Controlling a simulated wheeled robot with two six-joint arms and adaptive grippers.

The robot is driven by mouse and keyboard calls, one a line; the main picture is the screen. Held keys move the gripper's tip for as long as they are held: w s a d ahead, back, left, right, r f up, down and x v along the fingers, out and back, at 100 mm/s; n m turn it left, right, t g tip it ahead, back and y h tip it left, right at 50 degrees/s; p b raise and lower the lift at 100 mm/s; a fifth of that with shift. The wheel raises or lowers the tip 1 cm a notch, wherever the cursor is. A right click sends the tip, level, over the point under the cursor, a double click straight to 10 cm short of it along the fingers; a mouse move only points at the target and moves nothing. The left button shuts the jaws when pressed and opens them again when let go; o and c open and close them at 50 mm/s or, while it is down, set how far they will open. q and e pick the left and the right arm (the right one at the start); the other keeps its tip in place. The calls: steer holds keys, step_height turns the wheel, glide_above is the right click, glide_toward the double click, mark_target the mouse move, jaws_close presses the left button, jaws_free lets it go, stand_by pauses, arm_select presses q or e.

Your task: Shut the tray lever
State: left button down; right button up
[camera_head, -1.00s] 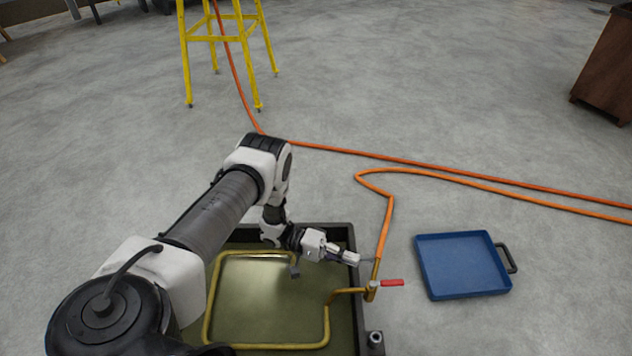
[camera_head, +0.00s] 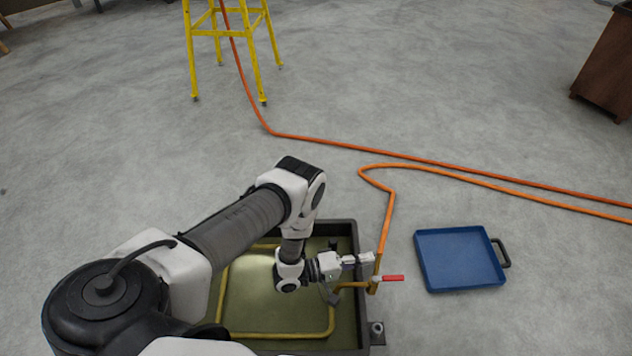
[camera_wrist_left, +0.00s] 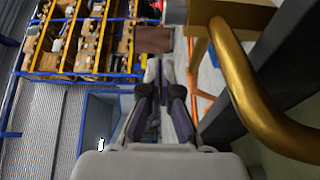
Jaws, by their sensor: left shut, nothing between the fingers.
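The red lever (camera_head: 393,278) sits on the brass valve (camera_head: 374,284) at the right side of the dark drill tray (camera_head: 352,228), pointing right, away from the tray. My left gripper (camera_head: 370,259) is shut and empty, just above and left of the lever, beside the valve and the upright hose end. I cannot tell whether it touches either one. In the left wrist view the shut fingers (camera_wrist_left: 158,80) point away from the camera, and the curved brass pipe (camera_wrist_left: 243,92) is close on their right. My right gripper is not in view.
An orange hose (camera_head: 388,215) rises from the valve and runs across the floor. A blue tray with a handle (camera_head: 458,258) lies to the right. A yellow stand (camera_head: 252,55) and a brown box (camera_head: 607,70) are farther back. Open floor surrounds them.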

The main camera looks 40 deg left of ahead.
arm_select(q)
steer(key=w+a+p+v, duration=0.1)
steer(key=a+p+v, duration=0.15)
steer(key=v, duration=0.95)
steer(key=w+d+r+y, duration=0.3)
steer(key=w+d+r, duration=0.7)
steer(key=w+r, duration=0.25)
steer(key=s+a+f+m+g+y, duration=0.25)
steer(key=s+g, duration=0.25)
steer(key=s, duration=0.5)
steer(key=s+a+f+m+g+y, duration=0.1)
steer(key=s+a+m+g+y, duration=0.2)
steer(key=s, duration=0.7)
steer(key=s+a+f+m+g+y, duration=0.1)
steer(key=s+f+m+g+y, duration=0.2)
steer(key=s+g, duration=0.45)
step_height(320, 180, up, 38)
steer(key=s+t+p, duration=0.1)
steer(key=t+p, duration=0.1)
steer(key=p, duration=3.4)
steer(key=shift+s+f+m+p, duration=0.25)
steer(key=shift+m+p, duration=0.1)
steer(key=shift+m, duration=0.1)
